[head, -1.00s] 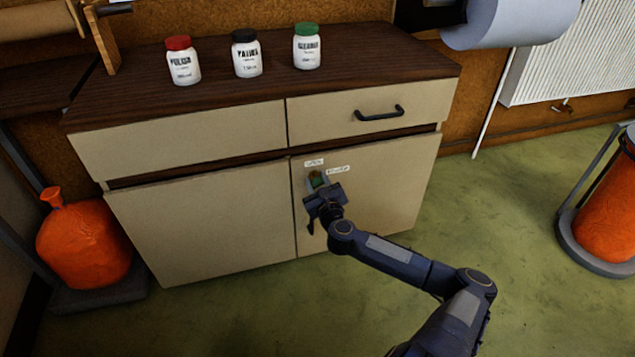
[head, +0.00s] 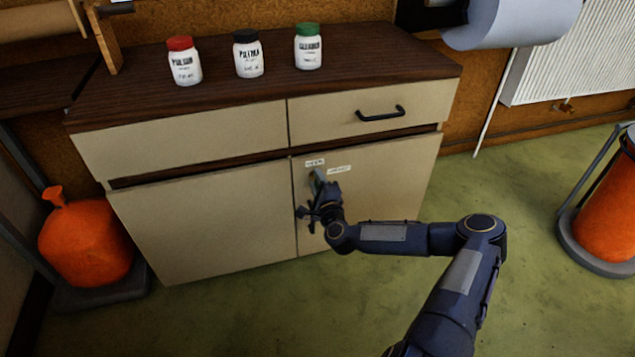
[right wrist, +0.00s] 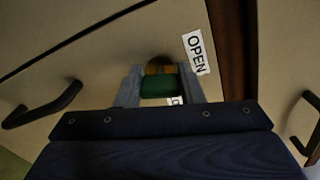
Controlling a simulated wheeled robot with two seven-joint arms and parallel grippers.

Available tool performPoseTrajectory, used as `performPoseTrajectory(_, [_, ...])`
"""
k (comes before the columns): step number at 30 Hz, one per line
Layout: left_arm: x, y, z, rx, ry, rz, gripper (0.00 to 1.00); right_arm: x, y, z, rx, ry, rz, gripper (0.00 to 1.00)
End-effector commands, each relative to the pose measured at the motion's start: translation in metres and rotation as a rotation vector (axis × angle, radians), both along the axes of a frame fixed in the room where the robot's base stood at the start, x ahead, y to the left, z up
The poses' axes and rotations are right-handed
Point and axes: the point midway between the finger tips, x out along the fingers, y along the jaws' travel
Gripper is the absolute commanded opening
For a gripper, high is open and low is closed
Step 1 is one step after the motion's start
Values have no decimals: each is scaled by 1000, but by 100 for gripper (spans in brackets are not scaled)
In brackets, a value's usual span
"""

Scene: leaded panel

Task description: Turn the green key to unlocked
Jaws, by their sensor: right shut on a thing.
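The green key (right wrist: 158,85) sits in a brass lock (right wrist: 158,66) on the right cabinet door (head: 385,185). My right gripper (right wrist: 158,88) is shut on the key, one finger on each side. In the head view my right gripper (head: 318,183) is at the door's upper left and mostly hides the key. An OPEN label (right wrist: 195,53) is beside the lock; it also shows in the head view (head: 315,162). A second label (head: 339,169) is to its right, too small to read. My left gripper is not in view.
A dark door handle (right wrist: 42,106) lies near my right gripper. A drawer with a black handle (head: 380,113) is above the door. Three jars, with red (head: 184,62), black (head: 247,54) and green lids (head: 308,47), stand on top. The floor in front is clear.

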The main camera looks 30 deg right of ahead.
Motion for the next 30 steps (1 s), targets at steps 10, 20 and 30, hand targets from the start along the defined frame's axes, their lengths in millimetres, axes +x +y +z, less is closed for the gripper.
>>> performPoseTrajectory(10, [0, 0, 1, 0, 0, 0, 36, 0, 0, -1, -169, 41, -1, 12])
performPoseTrajectory(20, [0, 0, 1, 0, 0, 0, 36, 0, 0, -1, -210, 52, -1, 12])
performPoseTrajectory(30, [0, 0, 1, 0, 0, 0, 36, 0, 0, -1, -210, 52, -1, 38])
